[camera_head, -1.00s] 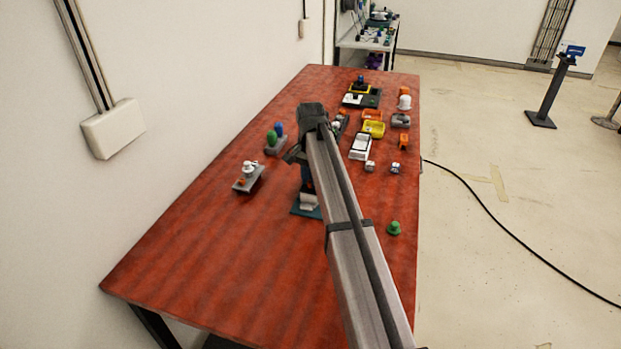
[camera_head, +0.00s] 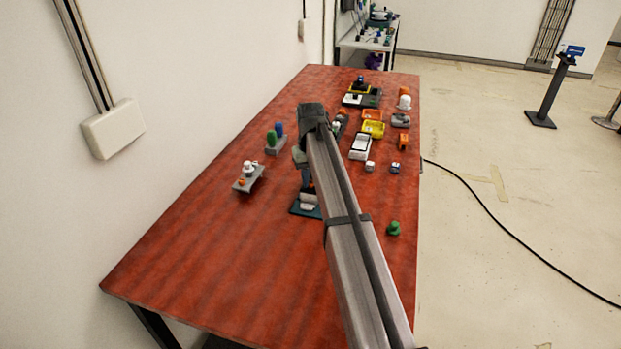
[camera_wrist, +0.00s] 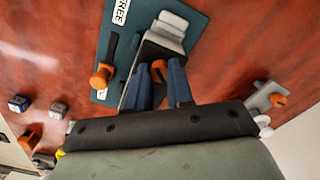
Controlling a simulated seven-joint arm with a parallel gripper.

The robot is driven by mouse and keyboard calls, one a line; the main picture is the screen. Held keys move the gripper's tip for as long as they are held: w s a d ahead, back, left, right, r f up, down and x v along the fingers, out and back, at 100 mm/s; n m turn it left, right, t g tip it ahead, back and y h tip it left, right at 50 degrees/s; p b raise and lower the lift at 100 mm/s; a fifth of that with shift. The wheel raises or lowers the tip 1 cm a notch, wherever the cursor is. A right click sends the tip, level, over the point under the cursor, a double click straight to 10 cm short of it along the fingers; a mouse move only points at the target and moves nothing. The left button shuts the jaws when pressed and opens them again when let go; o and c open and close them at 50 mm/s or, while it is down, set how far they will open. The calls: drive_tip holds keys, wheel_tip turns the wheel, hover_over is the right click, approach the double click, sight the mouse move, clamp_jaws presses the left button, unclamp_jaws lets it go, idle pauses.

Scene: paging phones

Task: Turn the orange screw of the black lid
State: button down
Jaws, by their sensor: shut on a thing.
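A pale grey block (camera_wrist: 171,27) lies just past the lid. A black bar with an orange knob (camera_wrist: 102,76) lies on the plate's left part. In the head view my arm covers most of the lid and gripper; part of the teal plate (camera_head: 300,209) shows beside it.
A grey stand with a white knob (camera_head: 249,179) and a block with green and blue pegs (camera_head: 275,145) are on the left. A green knob (camera_head: 393,229) is at right. The red table's near left is clear.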

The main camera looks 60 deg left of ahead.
sight(311, 181)
drive_tip(key=n, duration=0.4)
drive_tip(key=shift+n, duration=1.9)
drive_tip(key=c, duration=1)
unclamp_jaws()
wheel_tip(311, 181, up, 14)
drive_tip(key=shift+f, duration=0.1)
